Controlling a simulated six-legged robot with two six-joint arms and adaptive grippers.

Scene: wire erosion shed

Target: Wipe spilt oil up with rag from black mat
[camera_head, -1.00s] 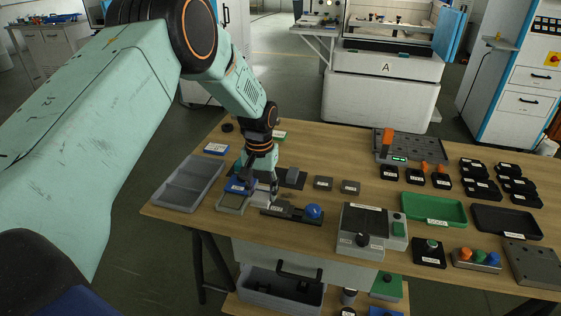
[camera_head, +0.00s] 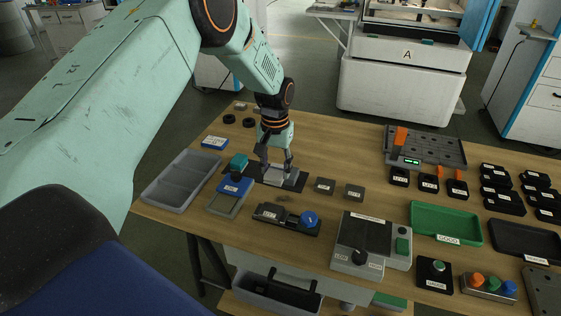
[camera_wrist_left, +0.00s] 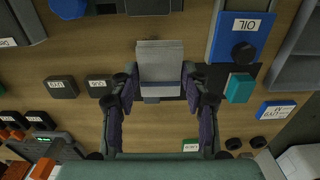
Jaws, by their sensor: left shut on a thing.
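The black mat (camera_head: 262,171) lies on the wooden table near the middle left, mostly under my left gripper. My left gripper (camera_head: 280,172) points down over it, shut on a light grey folded rag (camera_head: 284,180). In the left wrist view the rag (camera_wrist_left: 160,63) sits between the two fingertips (camera_wrist_left: 160,82), with part of the mat (camera_wrist_left: 217,78) showing beside it. The rag looks low, at or close to the mat; I cannot tell whether it touches. No oil shows clearly on the mat; the rag and gripper cover much of it. My right gripper is not in view.
A grey tray (camera_head: 180,181) lies farther left. A dark fixture with a blue knob (camera_head: 287,219) is in front; small dark blocks (camera_head: 325,186) are to the right.

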